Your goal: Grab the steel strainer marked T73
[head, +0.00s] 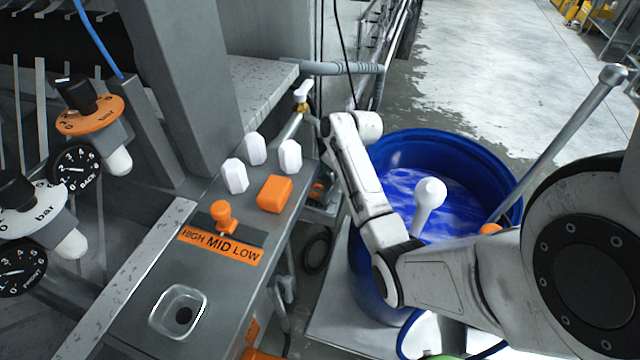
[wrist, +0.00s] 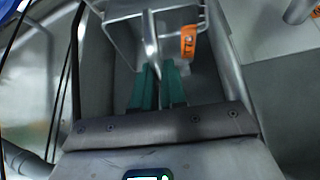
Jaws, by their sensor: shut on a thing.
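In the wrist view, a steel strainer (wrist: 151,47) shows as a thin metal handle with a squarish metal frame above it. An orange tag (wrist: 188,42) hangs at its right side; its marking is too small and blurred to read. My gripper (wrist: 158,72) has teal fingers, shut on the strainer's handle. The handle's lower end is hidden between the fingers. In the head view I cannot make out the gripper or the strainer; only my white arm shows.
A blue drum (head: 400,146) of blue liquid stands behind my arm, with a white ball-ended piece (head: 430,194) over it. A long steel rod (head: 560,140) slants at its right. A grey control panel (head: 135,315) with white and orange knobs lies left. Wet floor (head: 490,60) is clear beyond.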

